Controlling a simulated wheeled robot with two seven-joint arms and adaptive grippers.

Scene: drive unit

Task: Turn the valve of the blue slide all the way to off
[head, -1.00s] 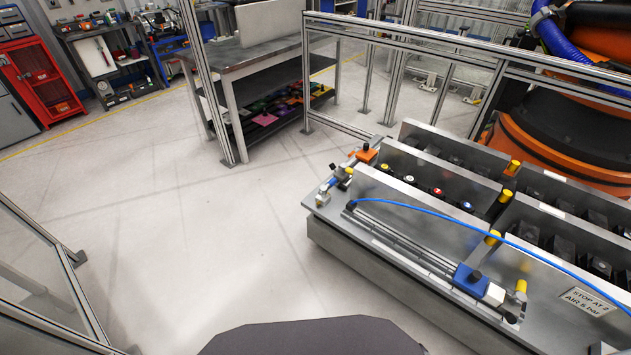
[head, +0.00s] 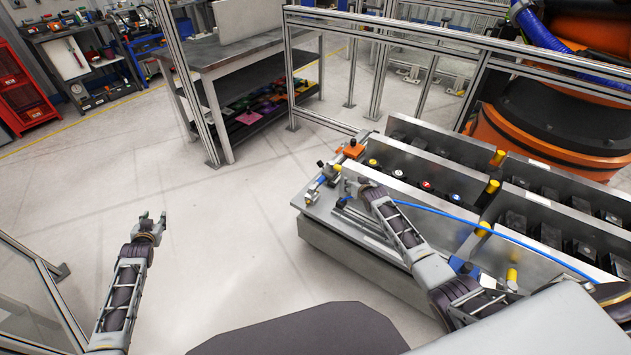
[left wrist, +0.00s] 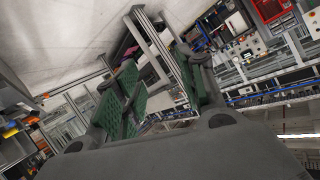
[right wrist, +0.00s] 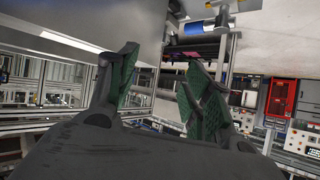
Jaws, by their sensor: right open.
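The blue slide (head: 461,265) sits on rails at the front of the drive unit, partly hidden behind my right arm. A blue fitting (head: 325,180) is at the unit's left end, beside an orange block (head: 352,149); I cannot tell which way its handle points. A blue cylinder shows beyond the fingers in the right wrist view (right wrist: 208,26). My right gripper (head: 350,187) is open and empty above the unit's left end, just right of the blue fitting and apart from it. My left gripper (head: 152,219) is open and empty over bare floor, left of the unit.
A blue hose (head: 440,212) arches along the unit's front. Metal plates (head: 560,245) and yellow caps (head: 483,229) rise from it. A fence post (head: 190,85) and a workbench (head: 235,58) stand behind. The floor between my left gripper and the unit is clear.

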